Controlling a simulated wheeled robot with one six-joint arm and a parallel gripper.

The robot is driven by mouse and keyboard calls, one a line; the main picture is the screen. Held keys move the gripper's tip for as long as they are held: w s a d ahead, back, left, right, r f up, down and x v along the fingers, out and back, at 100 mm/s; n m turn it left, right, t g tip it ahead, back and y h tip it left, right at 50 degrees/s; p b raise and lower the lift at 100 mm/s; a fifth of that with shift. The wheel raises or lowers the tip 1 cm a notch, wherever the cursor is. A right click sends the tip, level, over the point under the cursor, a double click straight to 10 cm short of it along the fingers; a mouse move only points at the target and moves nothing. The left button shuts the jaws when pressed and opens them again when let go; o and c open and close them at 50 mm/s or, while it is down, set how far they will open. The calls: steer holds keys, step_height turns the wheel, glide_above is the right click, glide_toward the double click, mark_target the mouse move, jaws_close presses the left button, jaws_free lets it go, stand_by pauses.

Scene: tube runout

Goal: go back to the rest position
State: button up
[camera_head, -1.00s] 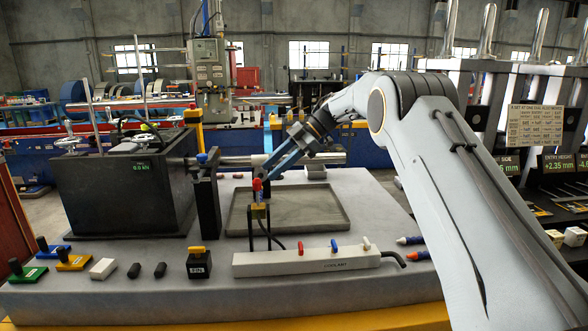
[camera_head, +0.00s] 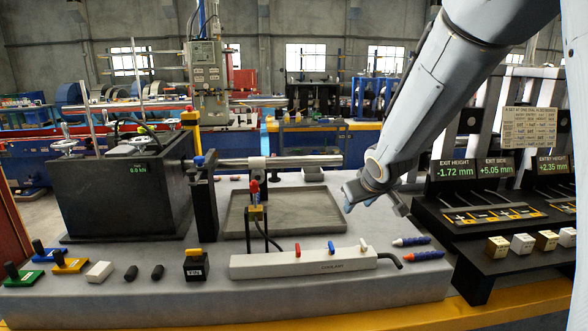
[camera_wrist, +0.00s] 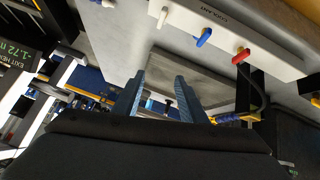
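My gripper (camera_head: 356,198) hangs at the end of my arm, above the right side of the grey bench and just right of the shallow grey tray (camera_head: 240,232). In the wrist view its two blue fingers (camera_wrist: 160,80) stand apart with nothing held between them. The tray (camera_wrist: 215,75) shows behind them there. The fingers are small and partly hidden in the head view.
A white coolant manifold (camera_head: 245,266) with red, blue and white levers stands in front of the tray. A black tank (camera_head: 120,200) is at left. A horizontal tube (camera_head: 300,161) runs behind the tray. Displays (camera_head: 456,172) and a black rack stand at right.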

steer(key=s+f+m+g, duration=0.1)
steer(key=s+f+g, duration=0.1)
steer(key=s, duration=0.7)
steer(key=s+d+f+m+g, duration=0.1)
steer(key=s+f+g, duration=0.2)
steer(key=s, duration=0.7)
steer(key=s+f+m+g, duration=0.1)
steer(key=s+f, duration=0.3)
steer(key=s, duration=0.6)
steer(key=shift+d+f+m+g, duration=0.35)
steer(key=shift+d+m+g, duration=0.05)
steer(key=shift+g, duration=0.3)
